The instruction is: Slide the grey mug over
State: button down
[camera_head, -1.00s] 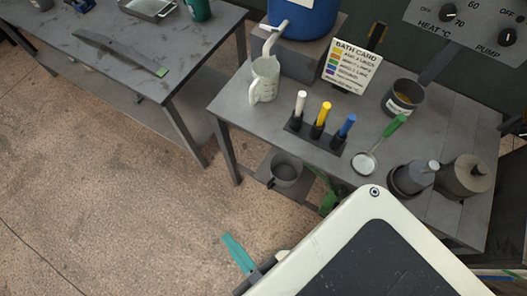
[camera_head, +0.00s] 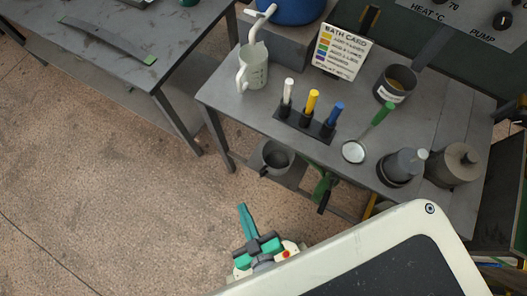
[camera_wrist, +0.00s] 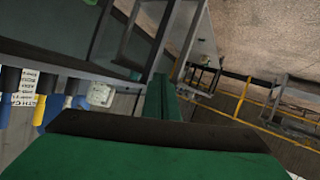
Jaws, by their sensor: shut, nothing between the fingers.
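A dark grey mug (camera_head: 280,152) stands upright on the lower shelf of the right-hand table, below the table's front left edge. Its handle points to the lower left. In the head view my gripper (camera_head: 243,210) is in front of the table, below and left of the mug and apart from it. Its green fingers are shut with nothing between them. The closed green fingers also show in the wrist view (camera_wrist: 165,98), where I cannot make out the mug.
A green-handled item (camera_head: 321,188) is right of the mug. Open floor (camera_head: 100,200) lies to the left.

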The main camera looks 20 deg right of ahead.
jog(key=w+d+f+n+g+h, duration=0.1)
jog(key=w+d+f+n+g, duration=0.25)
jog(key=f, duration=0.55)
jog(key=w+f+n+g, duration=0.3)
jog(key=w+f+n, duration=0.2)
jog(key=w+f, duration=0.3)
jog(key=w+d+f+n+g+h, duration=0.1)
jog(key=w+d+n+g+h, duration=0.15)
jog(key=w+n+g, duration=0.55)
jog(key=w+d+f+t, duration=0.1)
jog(key=d+f, duration=0.6)
jog(key=f, duration=0.2)
jog(key=shift+w+f+y, duration=0.3)
jog(key=shift+y, duration=0.05)
jog(key=shift+d+n, duration=0.15)
jog(key=shift+n, duration=0.2)
